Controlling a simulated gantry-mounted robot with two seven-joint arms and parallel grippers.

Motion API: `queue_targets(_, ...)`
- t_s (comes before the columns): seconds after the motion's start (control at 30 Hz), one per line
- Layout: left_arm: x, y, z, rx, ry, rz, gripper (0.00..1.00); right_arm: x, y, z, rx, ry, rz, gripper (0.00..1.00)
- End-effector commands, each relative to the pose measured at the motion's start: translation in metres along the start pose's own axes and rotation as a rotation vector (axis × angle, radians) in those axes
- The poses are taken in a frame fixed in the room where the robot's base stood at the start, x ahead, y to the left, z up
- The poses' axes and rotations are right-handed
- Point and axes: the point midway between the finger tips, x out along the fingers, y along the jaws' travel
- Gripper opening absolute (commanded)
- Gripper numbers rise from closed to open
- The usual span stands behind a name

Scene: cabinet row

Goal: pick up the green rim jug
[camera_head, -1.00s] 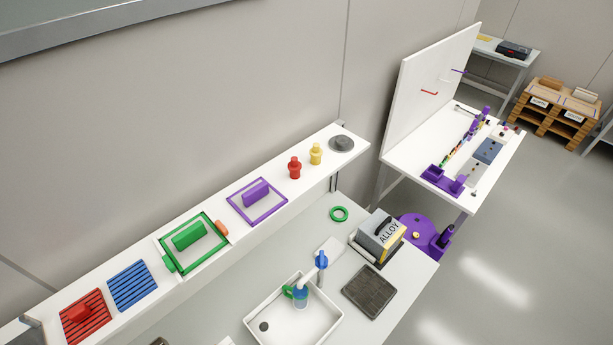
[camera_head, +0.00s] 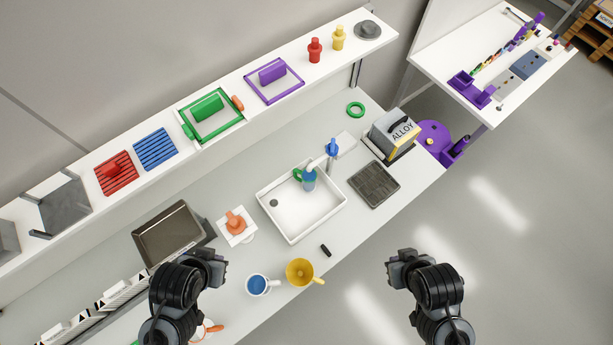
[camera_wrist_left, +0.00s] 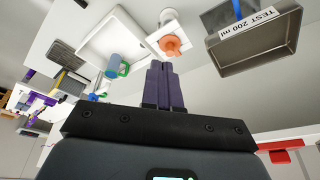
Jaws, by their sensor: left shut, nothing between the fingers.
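A jug (camera_head: 308,182) with a blue-grey body and a green handle stands in the white sink (camera_head: 278,221), under the spout of a blue-topped tap (camera_head: 332,147). Whether its rim is green is too small to tell. It also shows in the left wrist view (camera_wrist_left: 114,67), with green at one end. My left gripper (camera_head: 222,265) is over the counter's near side, well short of the sink. Its fingers (camera_wrist_left: 163,84) are together and empty. My right gripper (camera_head: 393,266) is past the counter's front edge, above the floor, with nothing visible in it.
A blue-filled white cup (camera_head: 257,285), a yellow jug (camera_head: 299,271) and a small black item (camera_head: 325,250) lie near the front edge. A brown metal tray (camera_head: 170,235) and an orange item on a white plate (camera_head: 236,224) are left of the sink. A shelf runs behind.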

Motion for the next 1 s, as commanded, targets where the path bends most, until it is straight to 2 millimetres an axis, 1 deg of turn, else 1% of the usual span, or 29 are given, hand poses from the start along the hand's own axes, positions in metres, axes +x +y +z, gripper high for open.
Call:
queue_targets(0.47, 0.0006, -0.0018, 0.003, 0.011, -0.006, -0.007, 0.0, 0.0002, -0.0001, 0.0003, 0.0, -0.001, 0.0, 0.0)
queue_targets(0.5, 0.0006, -0.002, 0.003, 0.011, -0.007, -0.007, 0.02, 0.0001, -0.0001, 0.0003, 0.0, -0.001, 0.0, 0.0)
queue_targets(0.57, 0.0006, -0.0021, 0.0031, 0.012, -0.007, -0.008, 0.11, 0.0002, -0.0001, 0.0003, 0.0, -0.001, 0.0, 0.0)
queue_targets(0.9, 0.0006, -0.0014, 0.003, 0.01, -0.006, -0.005, 0.63, 0.0002, 0.0, 0.0003, 0.0, 0.0, 0.0, 0.0)
queue_targets(1.0, 0.0005, -0.0006, 0.0028, 0.007, -0.006, -0.003, 0.76, 0.0002, 0.0, 0.0002, 0.0, 0.0, 0.0, 0.0)
